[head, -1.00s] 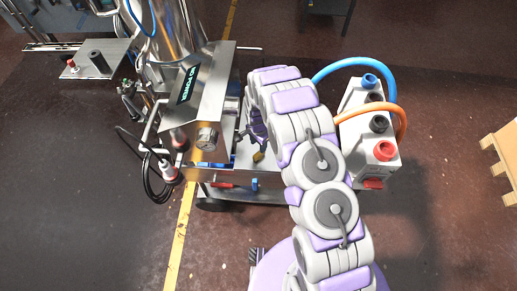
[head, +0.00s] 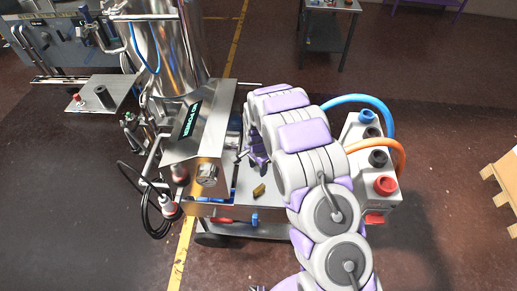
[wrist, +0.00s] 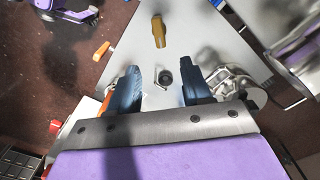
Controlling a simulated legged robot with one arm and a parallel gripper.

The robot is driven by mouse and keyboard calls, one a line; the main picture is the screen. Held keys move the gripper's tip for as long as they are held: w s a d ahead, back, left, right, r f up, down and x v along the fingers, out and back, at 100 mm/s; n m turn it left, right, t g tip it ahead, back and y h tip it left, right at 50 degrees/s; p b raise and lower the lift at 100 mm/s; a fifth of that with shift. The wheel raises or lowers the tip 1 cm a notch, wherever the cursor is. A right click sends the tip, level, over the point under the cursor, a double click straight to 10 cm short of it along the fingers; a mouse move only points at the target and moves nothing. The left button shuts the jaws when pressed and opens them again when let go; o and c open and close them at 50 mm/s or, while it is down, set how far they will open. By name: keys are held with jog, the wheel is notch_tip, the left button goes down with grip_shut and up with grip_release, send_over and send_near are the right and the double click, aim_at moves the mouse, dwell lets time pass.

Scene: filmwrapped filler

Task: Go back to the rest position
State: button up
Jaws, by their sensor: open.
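My gripper (wrist: 160,88) is open in the wrist view, with its two dark blue fingers apart. It is over the grey metal top of the machine cart, with a small dark round fitting (wrist: 166,77) visible between the fingers. Nothing is held. A small brass-yellow piece (wrist: 158,31) lies on the metal top beyond the fingertips; it also shows in the head view (head: 259,191). In the head view my gripper (head: 258,160) is largely hidden behind my arm's upper links, beside the machine's steel box.
The steel filling machine (head: 205,140) stands just left of my arm. A white box (head: 372,165) with blue and orange hoses is close on the right. A black cable (head: 150,205) hangs at the left. A wooden pallet (head: 502,180) lies far right. Floor between is clear.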

jog(key=s+d+r+n+b, duration=0.1)
jog(key=s+d+r, duration=0.3)
jog(key=r, duration=0.3)
jog(key=s+d+r+n, duration=0.2)
jog(key=s+d+r, duration=0.1)
jog(key=s+r, duration=0.3)
jog(key=s+d+r+n+b, duration=0.1)
jog(key=s+d+r, duration=0.25)
jog(key=r, duration=0.35)
jog(key=s+d+r+n, duration=0.1)
jog(key=s+d+r, duration=0.1)
jog(key=s, duration=0.6)
jog(key=s+d+r+n+g+b, duration=0.1)
jog(key=s+d+r+n, duration=0.1)
jog(key=s, duration=0.7)
jog(key=s+d+r+n+b, duration=0.1)
jog(key=s+d+r+n, duration=0.1)
jog(key=s, duration=0.7)
jog(key=shift+r+g, duration=0.4)
jog(key=shift+r, duration=0.35)
